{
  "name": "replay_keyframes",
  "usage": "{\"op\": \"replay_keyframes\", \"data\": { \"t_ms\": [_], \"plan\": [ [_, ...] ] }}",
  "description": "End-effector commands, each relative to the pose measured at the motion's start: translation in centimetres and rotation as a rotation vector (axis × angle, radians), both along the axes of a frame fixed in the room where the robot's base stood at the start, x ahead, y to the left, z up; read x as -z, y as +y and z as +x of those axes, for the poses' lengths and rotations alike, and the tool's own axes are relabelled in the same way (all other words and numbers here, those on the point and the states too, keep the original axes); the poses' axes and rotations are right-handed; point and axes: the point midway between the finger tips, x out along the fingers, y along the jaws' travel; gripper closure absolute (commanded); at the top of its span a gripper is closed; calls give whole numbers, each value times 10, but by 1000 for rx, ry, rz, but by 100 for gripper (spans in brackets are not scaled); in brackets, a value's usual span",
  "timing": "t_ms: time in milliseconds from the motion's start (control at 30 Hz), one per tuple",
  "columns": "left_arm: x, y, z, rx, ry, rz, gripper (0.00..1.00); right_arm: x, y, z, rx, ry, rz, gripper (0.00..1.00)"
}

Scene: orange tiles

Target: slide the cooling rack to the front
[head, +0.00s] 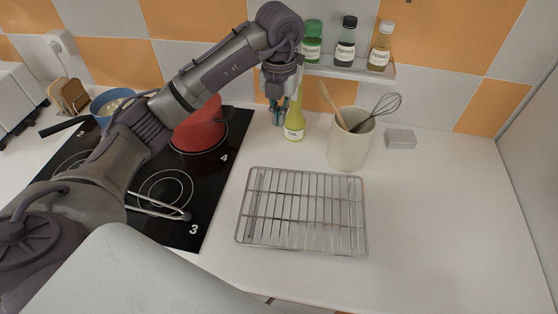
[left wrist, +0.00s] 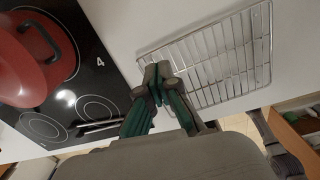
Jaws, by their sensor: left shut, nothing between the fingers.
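The cooling rack (head: 303,210), a rectangular silver wire grid, lies flat on the white counter (head: 430,230) just right of the hob. It lies bare, and it also shows in the left wrist view (left wrist: 215,62). My left gripper (head: 277,118) points down behind the rack, in front of the oil bottle's left side in the head view. Its fingertips (left wrist: 158,75) are shut and empty. In the left wrist view they overlap the rack's near left part, but the gap to it is hard to judge.
A yellow-green oil bottle (head: 295,122) stands close to my left gripper. A cream utensil crock (head: 348,145) stands behind the rack. A red pot (head: 201,130) sits on the black hob (head: 222,160). The counter right of the rack is clear.

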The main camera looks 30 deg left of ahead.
Motion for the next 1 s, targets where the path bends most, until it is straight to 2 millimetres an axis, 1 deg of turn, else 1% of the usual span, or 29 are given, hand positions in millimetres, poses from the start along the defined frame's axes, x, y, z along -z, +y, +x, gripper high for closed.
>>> {"op": "replay_keyframes", "data": {
  "t_ms": [33, 100, 167, 400, 600, 700, 800, 900, 1000],
  "plan": [
    [14, -2, -1, 3, 6, -4, 100, 1, -1, -1, 0, 2, -1, 60],
    [30, -2, -2, 1, 7, -4, 100, 2, -2, -1, -1, 2, -4, 60],
    [39, 0, -1, 0, 7, -2, 100, -6, -3, -1, -1, 2, -4, 60],
    [92, -1, -1, 2, 7, -3, 100, -19, -3, -1, 0, 1, -3, 60],
    [133, -1, -1, 2, 4, -5, 100, -28, -2, 0, 0, 1, -3, 60],
    [148, -1, -1, 3, 3, -4, 100, -31, -2, 0, 1, 0, -3, 60],
    [159, -1, 0, 3, 1, -4, 100, -33, -1, 1, 1, 0, -2, 60],
    [165, -1, 0, 3, 0, -3, 100, -34, 0, 1, 2, -1, 0, 60],
    [168, -1, 0, 4, -1, -4, 100, -34, 2, 2, 3, -2, 3, 60]
  ]
}}
